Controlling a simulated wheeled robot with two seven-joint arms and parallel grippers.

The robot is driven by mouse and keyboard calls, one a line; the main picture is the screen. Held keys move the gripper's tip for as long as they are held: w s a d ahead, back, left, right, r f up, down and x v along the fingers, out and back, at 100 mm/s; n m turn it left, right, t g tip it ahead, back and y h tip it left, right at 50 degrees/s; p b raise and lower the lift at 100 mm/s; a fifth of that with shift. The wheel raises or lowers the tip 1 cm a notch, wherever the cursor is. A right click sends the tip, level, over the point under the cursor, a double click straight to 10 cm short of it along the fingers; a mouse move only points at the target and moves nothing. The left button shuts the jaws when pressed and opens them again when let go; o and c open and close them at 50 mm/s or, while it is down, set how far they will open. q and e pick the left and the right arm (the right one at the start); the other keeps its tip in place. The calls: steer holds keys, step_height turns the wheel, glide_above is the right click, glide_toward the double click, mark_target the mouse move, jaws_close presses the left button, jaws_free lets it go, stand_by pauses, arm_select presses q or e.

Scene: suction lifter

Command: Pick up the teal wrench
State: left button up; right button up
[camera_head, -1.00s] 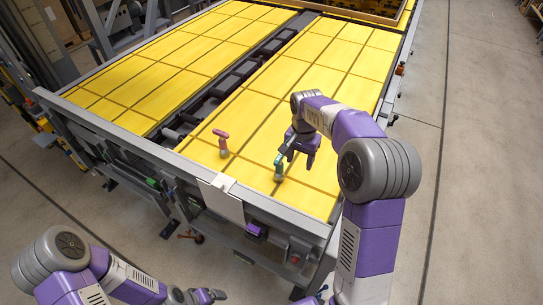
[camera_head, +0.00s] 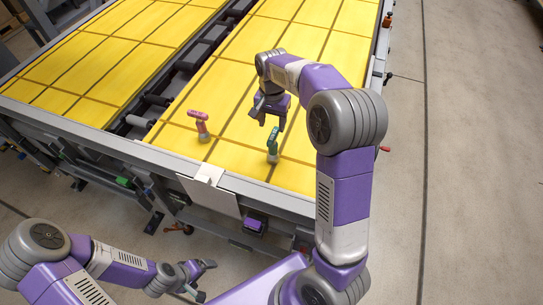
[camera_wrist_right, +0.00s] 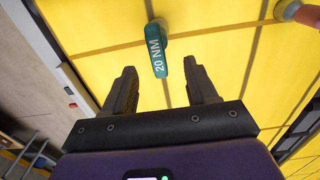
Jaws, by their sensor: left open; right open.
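The teal wrench (camera_head: 273,143) stands upright on a small round base on the yellow table, near its front edge. My right gripper (camera_head: 269,116) is open and empty, just behind and above the wrench in the head view. In the right wrist view the wrench (camera_wrist_right: 157,50), marked "20 NM", lies in line with the gap between the open fingers (camera_wrist_right: 160,72), around their tip level. I cannot tell how far away it is in depth. My left gripper (camera_head: 203,279) is open and empty, low in front of the table.
A pink-red wrench (camera_head: 199,122) stands on a similar base left of the teal one. A white plate (camera_head: 210,189) is at the table's front edge. A dark roller channel (camera_head: 152,124) divides the yellow panels. The panels behind the wrenches are clear.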

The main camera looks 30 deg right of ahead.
mark_target(273, 135)
steer(key=shift+s+f, duration=0.2)
steer(key=shift+f, duration=0.55)
step_height(273, 135, down, 6)
steer(key=shift+d+f, duration=0.1)
steer(key=shift+f, duration=0.15)
steer(key=shift+r, duration=0.1)
jaws_close()
